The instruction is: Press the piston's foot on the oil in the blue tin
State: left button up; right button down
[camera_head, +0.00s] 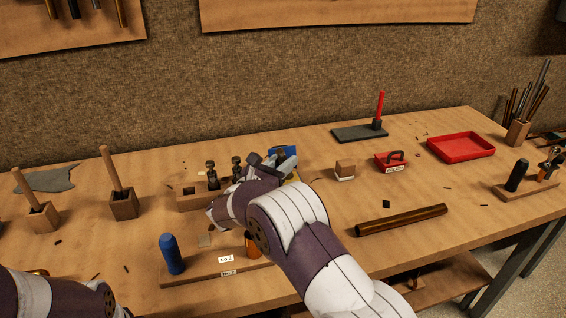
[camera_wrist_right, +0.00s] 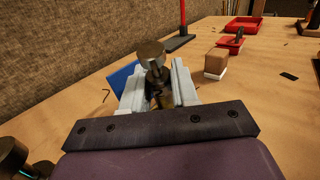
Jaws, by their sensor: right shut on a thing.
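My right gripper (camera_head: 285,160) is shut on the piston, reaching over the middle of the bench. In the right wrist view the piston's dark brass round top (camera_wrist_right: 151,54) stands up between the pale fingers (camera_wrist_right: 158,88). Its foot is hidden below the fingers. A blue thing, seemingly the blue tin (camera_head: 278,150), is mostly hidden behind the right gripper. A blue patch (camera_wrist_right: 122,76) also shows just left of the fingers in the wrist view. I cannot see the oil or whether the foot touches it. My left arm enters at the lower left; its gripper is out of frame.
A wooden block (camera_head: 188,203) with dark pistons (camera_head: 212,175) stands left of my right gripper. A small wooden block with a white base (camera_head: 345,168) and a red holder (camera_head: 390,162) stand to its right. A brass tube (camera_head: 400,219) lies nearer the front, and a red tray (camera_head: 461,147) farther right.

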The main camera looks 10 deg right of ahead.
jog(key=shift+r, duration=3.45)
